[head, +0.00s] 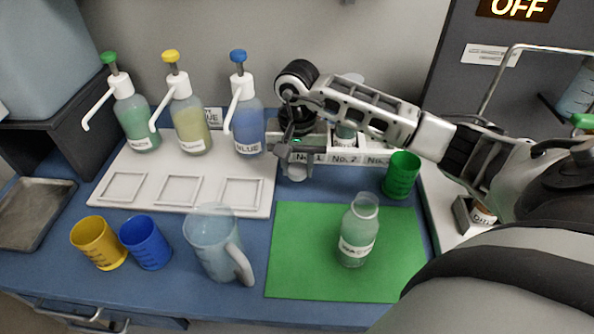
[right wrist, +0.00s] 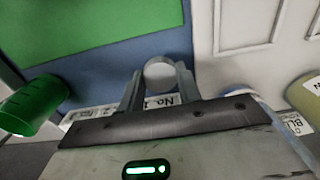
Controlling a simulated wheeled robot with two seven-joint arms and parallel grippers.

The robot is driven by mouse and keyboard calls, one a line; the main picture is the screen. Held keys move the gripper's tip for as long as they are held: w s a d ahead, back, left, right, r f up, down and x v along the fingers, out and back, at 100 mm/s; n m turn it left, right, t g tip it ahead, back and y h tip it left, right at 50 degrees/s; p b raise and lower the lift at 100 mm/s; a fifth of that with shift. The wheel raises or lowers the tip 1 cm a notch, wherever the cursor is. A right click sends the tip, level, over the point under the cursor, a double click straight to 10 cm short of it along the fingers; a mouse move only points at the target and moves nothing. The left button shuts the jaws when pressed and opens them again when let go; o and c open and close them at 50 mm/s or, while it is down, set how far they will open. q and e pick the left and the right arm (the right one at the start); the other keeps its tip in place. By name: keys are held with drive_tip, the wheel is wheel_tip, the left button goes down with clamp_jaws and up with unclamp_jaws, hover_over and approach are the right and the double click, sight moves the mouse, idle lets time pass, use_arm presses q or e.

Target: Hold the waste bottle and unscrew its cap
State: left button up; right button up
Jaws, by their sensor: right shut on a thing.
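The waste bottle (head: 358,235) stands upright on the green mat (head: 300,260). It is clear and greenish with a white label, and its mouth is open with no cap on it. My right gripper (head: 296,166) is away from the bottle, in front of the numbered rack. It is shut on a pale round cap (head: 297,174), which also shows between the fingers in the right wrist view (right wrist: 160,73). My left gripper is in neither view.
A numbered rack (head: 342,158) is behind my right gripper. Pump bottles stand on a white tray (head: 110,192) at left. Yellow (head: 98,243), blue (head: 146,242) and green (head: 401,175) cups and a clear jug (head: 212,245) stand around. The mat is otherwise clear.

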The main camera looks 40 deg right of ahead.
sight(297, 185)
drive_tip(key=shift+w+d+f, duration=0.2)
drive_tip(key=shift+w+f, duration=0.25)
drive_tip(key=shift+f, duration=0.1)
wheel_tip(297, 185, down, 3)
drive_tip(key=shift+w+f+p, duration=0.1)
drive_tip(key=shift+w+p, duration=0.05)
drive_tip(key=shift+p, duration=0.4)
drive_tip(key=shift+d+f, duration=0.1)
drive_tip(key=shift+f, duration=0.05)
drive_tip(key=shift+f+b, duration=0.25)
drive_tip(key=shift+b, duration=0.05)
drive_tip(key=o, duration=1.1)
drive_tip(key=shift+r, duration=0.1)
